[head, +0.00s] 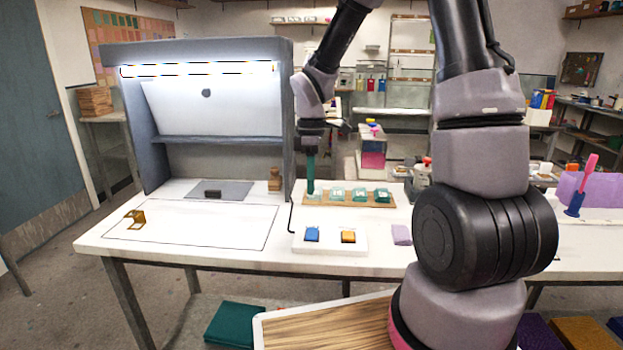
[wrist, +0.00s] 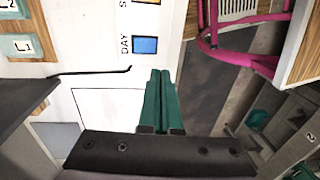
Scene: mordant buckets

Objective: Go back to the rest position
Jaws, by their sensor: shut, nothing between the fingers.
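My gripper (head: 311,178) hangs from my arm, pointing down, with its green fingers at the left end of a wooden rack on the white table (head: 160,195). In the wrist view my gripper (wrist: 160,78) shows its two green fingers pressed together, with nothing between them. From the head view I cannot tell whether the fingertips touch the rack or are in front of it.
The wooden rack (head: 347,204) holds several pale green blocks. A white panel (head: 330,241) has a blue button (head: 312,234) and an orange button (head: 348,236). A grey light booth (head: 215,165) stands left. A brass-coloured bracket (head: 135,218) lies on the table.

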